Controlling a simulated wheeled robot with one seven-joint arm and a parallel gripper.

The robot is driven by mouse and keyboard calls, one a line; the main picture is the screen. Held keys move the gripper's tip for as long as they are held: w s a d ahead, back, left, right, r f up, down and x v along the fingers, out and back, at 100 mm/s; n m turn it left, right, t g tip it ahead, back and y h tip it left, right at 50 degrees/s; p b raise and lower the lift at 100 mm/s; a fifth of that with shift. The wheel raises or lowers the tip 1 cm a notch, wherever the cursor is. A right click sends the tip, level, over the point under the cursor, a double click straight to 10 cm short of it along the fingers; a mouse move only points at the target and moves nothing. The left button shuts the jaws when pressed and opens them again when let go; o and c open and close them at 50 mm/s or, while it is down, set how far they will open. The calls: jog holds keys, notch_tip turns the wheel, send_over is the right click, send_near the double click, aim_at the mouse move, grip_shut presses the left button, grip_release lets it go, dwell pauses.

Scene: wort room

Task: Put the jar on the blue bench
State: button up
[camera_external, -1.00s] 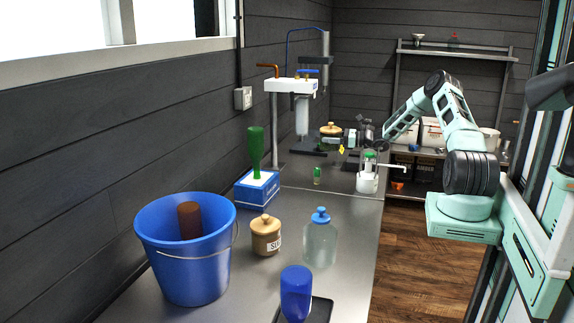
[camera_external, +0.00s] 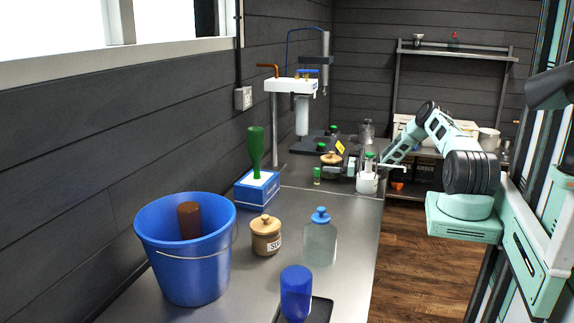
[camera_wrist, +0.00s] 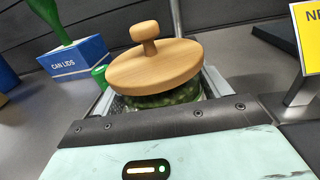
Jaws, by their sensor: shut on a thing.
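The jar (camera_wrist: 165,100) has a round wooden lid with a knob and dark green contents. In the external view its lid (camera_external: 331,158) shows over the far part of the steel worktop. My gripper (camera_external: 332,170) is shut on the jar, whose lid stands above the fingers. In the wrist view my gripper (camera_wrist: 160,98) has the jar between its fingers, and the jar's lower part is hidden. Whether the jar's base touches the worktop, I cannot tell. I cannot make out a blue bench in either view.
A yellow sign (camera_wrist: 308,35) stands close right of the jar.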

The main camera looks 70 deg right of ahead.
jog(key=shift+f, duration=0.15)
jog(key=o, duration=1.2)
jog(key=shift+c, duration=0.2)
jog(key=s, duration=0.1)
jog(key=s+b, duration=0.1)
jog(key=s, duration=0.1)
jog(key=s+b, duration=0.1)
jog(key=s, duration=0.1)
jog(key=shift+s+d, duration=0.2)
jog(key=shift+d, duration=0.05)
notch_tip(320, 180, up, 7)
jog(key=b, duration=0.1)
jog(key=shift+w, duration=0.15)
